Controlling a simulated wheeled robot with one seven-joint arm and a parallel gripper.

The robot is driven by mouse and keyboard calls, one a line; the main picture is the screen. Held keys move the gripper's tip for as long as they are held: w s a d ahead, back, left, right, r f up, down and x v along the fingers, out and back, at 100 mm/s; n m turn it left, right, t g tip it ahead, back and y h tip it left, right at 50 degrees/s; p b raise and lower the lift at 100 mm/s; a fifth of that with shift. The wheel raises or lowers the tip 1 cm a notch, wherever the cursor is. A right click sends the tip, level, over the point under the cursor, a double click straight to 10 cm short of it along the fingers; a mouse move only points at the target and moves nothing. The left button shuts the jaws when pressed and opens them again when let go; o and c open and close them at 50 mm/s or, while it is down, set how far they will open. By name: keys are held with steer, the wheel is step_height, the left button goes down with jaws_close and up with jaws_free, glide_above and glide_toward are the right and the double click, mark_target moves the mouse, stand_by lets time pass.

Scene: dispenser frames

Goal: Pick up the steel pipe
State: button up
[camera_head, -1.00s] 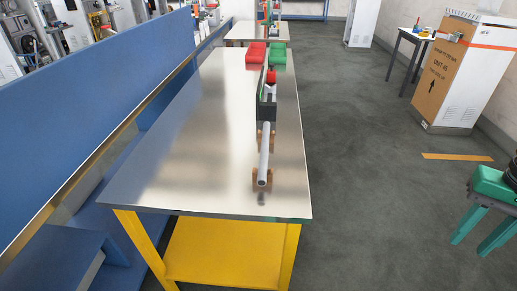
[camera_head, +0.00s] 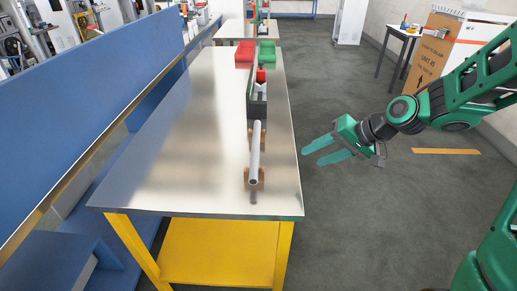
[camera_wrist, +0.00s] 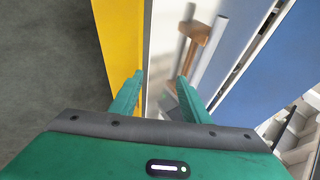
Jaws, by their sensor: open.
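The steel pipe (camera_head: 255,152) is a grey tube lying lengthwise on two brown wooden supports (camera_head: 257,178) near the right edge of the metal-topped table (camera_head: 170,150). Its open end faces the camera. In the wrist view the pipe (camera_wrist: 209,52) shows beyond the fingers, beside a wooden support (camera_wrist: 196,32). My gripper (camera_head: 314,154) is green, open and empty. It is beyond the table's right edge, to the right of the pipe and apart from it. In the wrist view its two fingers (camera_wrist: 158,88) are spread.
A dark holder (camera_head: 257,105) with a red-topped item stands behind the pipe. Red (camera_head: 245,52) and green (camera_head: 266,52) bins sit at the table's far end. A blue partition (camera_head: 90,95) runs along the left.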

mark_target(256, 148)
steer(key=w+a+y, duration=0.1)
steer(key=w+a, duration=0.1)
steer(key=a, duration=0.1)
steer(key=w+a+y, duration=0.1)
steer(key=w+a, duration=0.1)
steer(key=a, duration=0.2)
steer(key=w+a+t+y, duration=0.1)
steer(key=a, duration=0.3)
steer(key=shift+w+f+m, duration=0.3)
steer(key=shift+w+m, duration=0.1)
steer(key=shift+s+x, duration=0.2)
steer(key=shift+x, duration=2.9)
steer(key=shift+a+r, duration=0.1)
steer(key=shift+a, duration=0.1)
steer(key=shift+c, duration=0.4)
jaws_close()
